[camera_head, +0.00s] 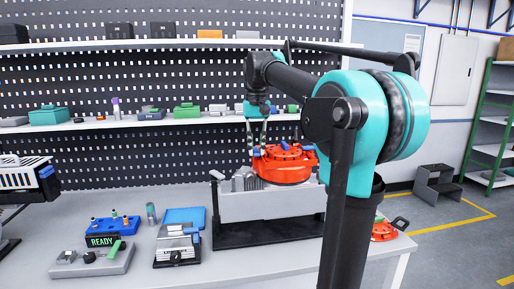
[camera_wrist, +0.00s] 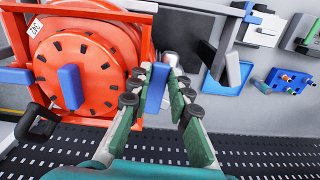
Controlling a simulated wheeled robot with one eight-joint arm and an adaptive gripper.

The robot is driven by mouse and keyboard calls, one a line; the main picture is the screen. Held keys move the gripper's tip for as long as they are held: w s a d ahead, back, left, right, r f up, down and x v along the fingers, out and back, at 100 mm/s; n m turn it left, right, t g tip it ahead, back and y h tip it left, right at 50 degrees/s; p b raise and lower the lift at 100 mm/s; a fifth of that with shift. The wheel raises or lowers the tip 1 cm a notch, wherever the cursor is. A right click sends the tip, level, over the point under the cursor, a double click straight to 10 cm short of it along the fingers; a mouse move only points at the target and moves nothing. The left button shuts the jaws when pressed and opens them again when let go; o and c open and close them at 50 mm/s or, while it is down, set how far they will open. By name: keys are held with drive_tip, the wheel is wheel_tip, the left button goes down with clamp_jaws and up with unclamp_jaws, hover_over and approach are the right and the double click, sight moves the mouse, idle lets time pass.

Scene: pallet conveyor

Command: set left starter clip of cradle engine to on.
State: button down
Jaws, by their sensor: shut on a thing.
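The cradle engine has a red round housing (camera_head: 284,166) on a grey block (camera_head: 246,181), in a grey and black cradle (camera_head: 262,232) on the bench. In the wrist view the red housing (camera_wrist: 105,88) fills the left side, with a blue clip (camera_wrist: 70,87) on its face. My gripper (camera_head: 257,146) is at the engine's left side in the head view. In the wrist view my gripper (camera_wrist: 156,82) is shut on another blue clip (camera_wrist: 155,96), beside the red housing, with a green finger on each side. The finger pads hide part of that clip, and its setting cannot be told.
A READY panel (camera_head: 103,241), a grey switch box (camera_head: 92,260), a blue tray (camera_head: 184,216) and a grey device (camera_head: 177,246) stand left of the cradle. A pegboard shelf (camera_head: 150,126) runs behind. My arm hides the engine's right side in the head view.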

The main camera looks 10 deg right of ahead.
drive_tip(key=m, duration=0.2)
drive_tip(key=a+m, duration=0.1)
drive_tip(key=m, duration=0.1)
drive_tip(key=shift+w, duration=0.15)
drive_tip(key=shift+w+a+m, duration=0.2)
drive_tip(key=shift+w+m, duration=0.2)
drive_tip(key=shift+m, duration=1.75)
drive_tip(key=shift+w+a+m, duration=0.25)
drive_tip(key=shift+w+m, duration=0.1)
drive_tip(key=shift+m, duration=1.75)
drive_tip(key=shift+w+a+m, duration=0.2)
drive_tip(key=shift+w+m, duration=0.2)
drive_tip(key=shift+m, duration=1.75)
drive_tip(key=c, duration=1.4)
unclamp_jaws()
drive_tip(key=shift+r, duration=0.15)
wheel_tip(320, 180, up, 12)
